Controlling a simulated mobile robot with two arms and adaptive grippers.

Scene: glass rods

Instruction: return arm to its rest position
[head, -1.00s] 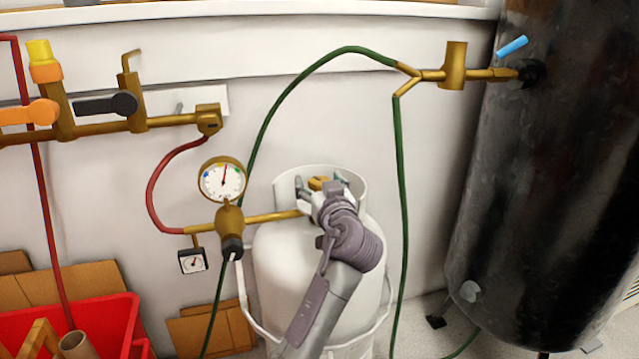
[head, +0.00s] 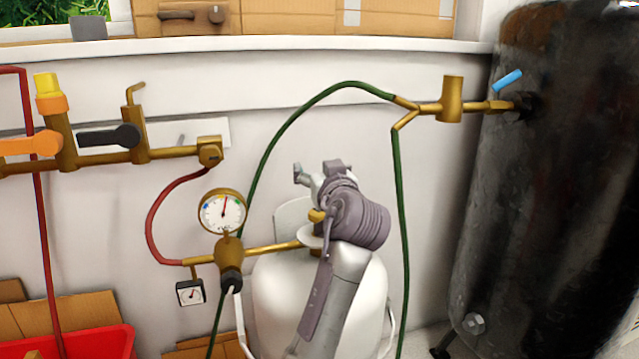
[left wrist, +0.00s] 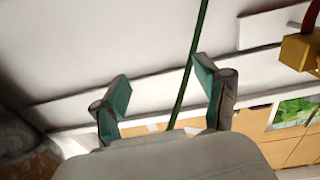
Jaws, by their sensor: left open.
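My left gripper (head: 316,172) is in the head view, above the top of the white gas cylinder (head: 275,290), with the grey-purple wrist below it. It is open and empty. In the left wrist view, its two green-padded fingers (left wrist: 162,78) stand apart, and a green hose (left wrist: 188,75) passes behind the gap between them against the wall. My arm hides part of the cylinder's top and valve (head: 316,216). My right gripper is in neither view.
A brass regulator with a dial gauge (head: 222,211) is left of my gripper. A green hose (head: 275,140) arches over it to brass fittings (head: 452,100) by a large black tank (head: 550,200). A red bin (head: 80,343) stands lower left. Bare wall lies behind.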

